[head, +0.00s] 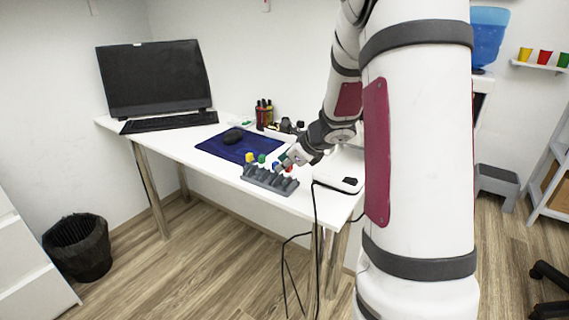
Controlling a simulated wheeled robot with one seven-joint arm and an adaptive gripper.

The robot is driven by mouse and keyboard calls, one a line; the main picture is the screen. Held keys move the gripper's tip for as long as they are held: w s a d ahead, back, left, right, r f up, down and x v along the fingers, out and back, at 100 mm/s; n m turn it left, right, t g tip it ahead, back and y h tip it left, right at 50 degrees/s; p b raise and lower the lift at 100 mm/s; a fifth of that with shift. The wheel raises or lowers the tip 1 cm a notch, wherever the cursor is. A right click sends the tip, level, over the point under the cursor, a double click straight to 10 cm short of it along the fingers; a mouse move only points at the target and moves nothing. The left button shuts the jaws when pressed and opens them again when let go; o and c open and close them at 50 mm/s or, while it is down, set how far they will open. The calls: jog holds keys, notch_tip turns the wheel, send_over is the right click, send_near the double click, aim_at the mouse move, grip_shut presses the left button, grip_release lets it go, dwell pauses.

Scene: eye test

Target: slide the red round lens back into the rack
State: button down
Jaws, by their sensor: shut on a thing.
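The grey rack (262,178) stands near the front edge of the white table. Small coloured round lenses show along it: a yellow one (250,157), a green one (262,158) and a blue one (275,165). My gripper (285,162) is low over the right part of the rack, shut on the red round lens (289,168). The lens is small and partly hidden by the fingers. I cannot tell whether it touches the rack or is in a slot.
A white device (341,175) stands just right of the rack, with black cables hanging off the table edge. A dark blue mat (222,146) with a black mouse (233,135) lies behind and left. Several dark bottles (264,113) stand at the back. The table's front left is clear.

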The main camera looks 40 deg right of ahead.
jog(key=c, duration=1.4)
grip_release()
jog(key=v, duration=1.2)
jog(key=shift+f, duration=0.1)
